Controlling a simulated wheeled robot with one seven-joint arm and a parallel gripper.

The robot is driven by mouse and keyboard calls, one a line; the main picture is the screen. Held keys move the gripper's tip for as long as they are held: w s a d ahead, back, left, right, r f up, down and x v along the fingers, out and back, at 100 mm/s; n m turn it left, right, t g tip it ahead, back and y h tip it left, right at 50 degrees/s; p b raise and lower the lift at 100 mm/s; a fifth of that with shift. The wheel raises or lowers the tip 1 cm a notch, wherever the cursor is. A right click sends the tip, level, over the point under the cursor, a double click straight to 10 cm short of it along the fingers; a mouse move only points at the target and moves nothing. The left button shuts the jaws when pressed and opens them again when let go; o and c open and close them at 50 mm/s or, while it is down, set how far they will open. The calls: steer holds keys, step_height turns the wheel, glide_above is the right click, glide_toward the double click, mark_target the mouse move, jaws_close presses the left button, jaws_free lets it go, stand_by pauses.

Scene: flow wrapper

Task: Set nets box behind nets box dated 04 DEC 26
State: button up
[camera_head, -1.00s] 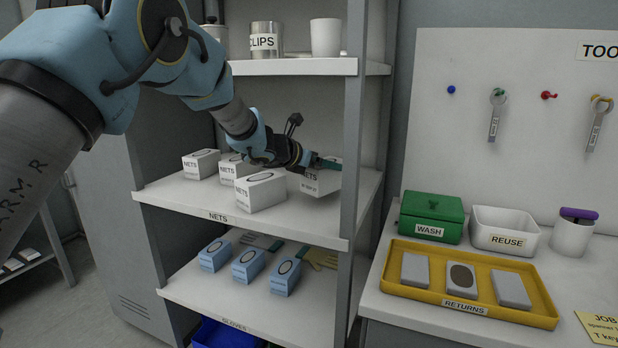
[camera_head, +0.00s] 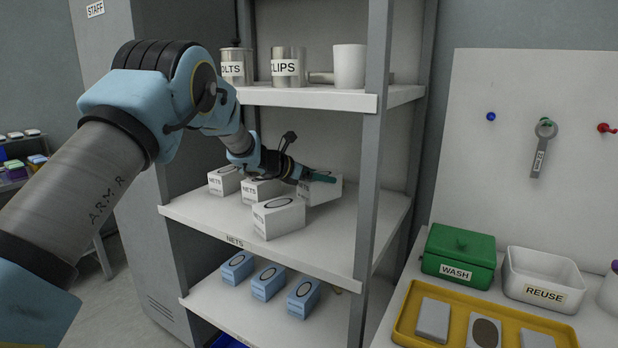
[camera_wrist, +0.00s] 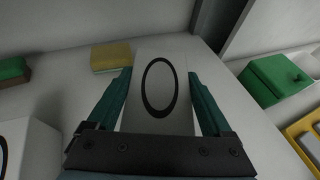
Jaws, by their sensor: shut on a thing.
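My gripper (camera_head: 322,178) is shut on a white nets box (camera_head: 326,191) at the back right of the shelf marked NETS. In the wrist view the box (camera_wrist: 160,75), with a black oval on top, sits between the two green fingers. I cannot tell whether it touches the shelf. Another nets box (camera_head: 279,218) stands in front and to the left of it, near the shelf's front edge. Two more nets boxes, one in the middle (camera_head: 262,191) and one at the left (camera_head: 224,181), stand further left, partly behind my arm and the front box. Their dates are too small to read.
A grey shelf post (camera_head: 369,160) rises at the right front corner. The upper shelf (camera_head: 310,97) with tins and a white cup is overhead. Blue boxes (camera_head: 268,282) stand on the shelf below. The nets shelf (camera_head: 335,240) is bare at the right front.

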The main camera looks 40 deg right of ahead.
steer(key=w, duration=0.1)
steer(key=w+a+p, duration=0.1)
steer(key=w, duration=0.1)
steer(key=shift+w, duration=0.2)
steer(key=shift+f+p, duration=0.8)
steer(key=shift+f, duration=0.95)
steer(key=o, duration=1.3)
steer(key=shift+o, duration=0.2)
steer(key=b+v, duration=0.4)
steer(key=v, duration=0.8)
